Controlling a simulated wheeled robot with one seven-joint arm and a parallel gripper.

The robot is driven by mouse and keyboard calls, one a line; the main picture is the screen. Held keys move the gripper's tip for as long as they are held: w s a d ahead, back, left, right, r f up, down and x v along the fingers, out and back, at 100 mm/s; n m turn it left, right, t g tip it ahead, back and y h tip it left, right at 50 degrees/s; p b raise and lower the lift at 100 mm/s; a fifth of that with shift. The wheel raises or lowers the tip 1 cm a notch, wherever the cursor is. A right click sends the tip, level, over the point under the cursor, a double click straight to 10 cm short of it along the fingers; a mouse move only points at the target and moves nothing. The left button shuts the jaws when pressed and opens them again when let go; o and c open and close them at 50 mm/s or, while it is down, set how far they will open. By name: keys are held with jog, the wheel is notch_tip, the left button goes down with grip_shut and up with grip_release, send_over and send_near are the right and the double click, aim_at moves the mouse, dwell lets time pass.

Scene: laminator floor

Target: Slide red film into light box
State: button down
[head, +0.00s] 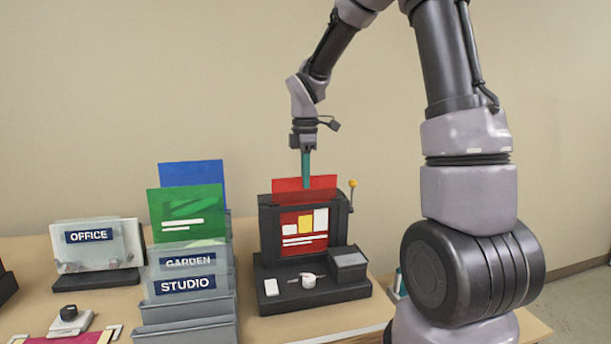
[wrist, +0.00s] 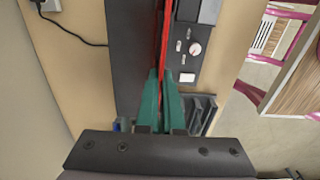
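The red film (head: 322,186) stands upright at the top of the light box (head: 268,232), its upper part showing above the dark housing. The lit front panel below is red with a yellow and white design. My gripper (head: 306,178) points down over the top of the box, its teal fingers at the middle of the film's upper part. In the wrist view, the fingers (wrist: 163,82) close on the film's thin red edge (wrist: 164,30).
Left of the box, a grey rack (head: 190,332) holds GARDEN and STUDIO plates, a green sheet (head: 187,214) and a blue sheet (head: 192,175). An OFFICE plate (head: 95,247) stands farther left.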

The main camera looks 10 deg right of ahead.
jog(key=c, duration=1)
grip_release()
notch_tip(320, 180, up, 10)
jog(key=shift+r, duration=0.1)
jog(key=shift+s+d+r+m+t+y, duration=0.35)
jog(key=shift+s+d+r+m+t, duration=0.75)
jog(key=shift+s+m, duration=2.5)
jog(key=shift+s+d+r+m+t+y, duration=0.3)
jog(key=shift+s+d+r+m+t, duration=0.75)
jog(key=shift+s+m, duration=2.6)
jog(key=shift+s+d+r+m+t+y, duration=0.55)
jog(key=shift+s+m+t, duration=0.9)
jog(key=shift+s+m, duration=2.15)
